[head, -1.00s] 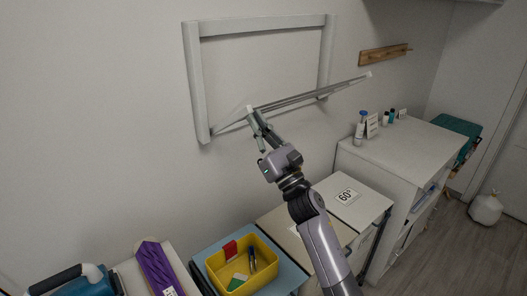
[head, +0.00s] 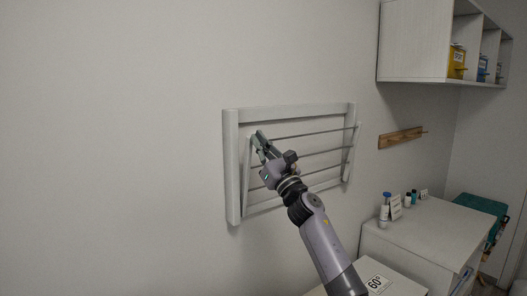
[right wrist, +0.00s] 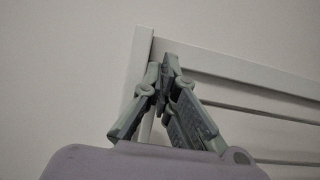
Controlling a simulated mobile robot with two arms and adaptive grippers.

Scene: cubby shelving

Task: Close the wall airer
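The wall airer (head: 231,175) is a pale frame fixed to the wall. Its rack of thin rails (head: 310,153) is swung up close to the frame, with the top still leaning slightly out from it. My right gripper (head: 257,138) is at the top left corner of the rack, against its side bar. In the right wrist view my right gripper's fingers (right wrist: 166,70) are drawn together in front of the airer's corner (right wrist: 143,45). No clear gap shows between them, and the exact contact is partly hidden. My left gripper is not in view.
A wooden peg rail (head: 400,138) is on the wall right of the airer. A white cubby shelf (head: 415,45) hangs at upper right. Below right is a white cabinet (head: 440,228) with small bottles (head: 386,203) on top. The wall left of the airer is bare.

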